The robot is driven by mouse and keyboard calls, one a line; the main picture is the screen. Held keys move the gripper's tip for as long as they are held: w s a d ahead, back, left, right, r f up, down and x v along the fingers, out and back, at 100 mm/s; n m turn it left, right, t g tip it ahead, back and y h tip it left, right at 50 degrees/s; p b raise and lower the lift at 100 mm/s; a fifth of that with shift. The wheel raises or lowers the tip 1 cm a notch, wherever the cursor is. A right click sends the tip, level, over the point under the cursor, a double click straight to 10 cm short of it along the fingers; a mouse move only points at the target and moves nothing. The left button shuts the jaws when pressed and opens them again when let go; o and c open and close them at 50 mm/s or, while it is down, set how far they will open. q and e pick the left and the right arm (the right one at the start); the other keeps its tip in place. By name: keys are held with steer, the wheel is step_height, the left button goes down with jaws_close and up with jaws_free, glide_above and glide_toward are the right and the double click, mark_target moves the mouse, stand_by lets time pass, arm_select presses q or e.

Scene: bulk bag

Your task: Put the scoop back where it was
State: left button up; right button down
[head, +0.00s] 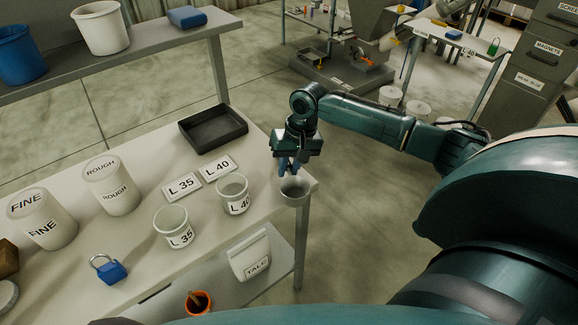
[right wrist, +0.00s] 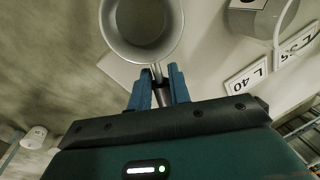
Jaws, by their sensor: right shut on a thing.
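The scoop (head: 294,191) is a grey metal cup with a thin handle. In the head view it is at the right end of the table, by the corner. My right gripper (head: 289,168) is above it, shut on its handle. In the right wrist view the scoop's round bowl (right wrist: 141,52) looks empty, and its handle runs between the blue fingers of my right gripper (right wrist: 158,85). I cannot tell whether the scoop touches the table. My left gripper is not in view.
Glass jars L 40 (head: 233,196) and L 35 (head: 173,228) stand left of the scoop, with label cards (head: 182,187) behind. A black tray (head: 212,130) lies at the table's back edge. FINE (head: 44,220) and ROUGH (head: 112,187) containers and a blue padlock (head: 110,270) stand further left.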

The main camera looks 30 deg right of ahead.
steer(key=shift+f, duration=0.1)
steer(key=c, duration=1.3)
jaws_free()
steer(key=w+p+v, duration=0.1)
steer(key=v, duration=1.1)
steer(key=shift+s, duration=0.45)
steer(key=shift+s, duration=0.1)
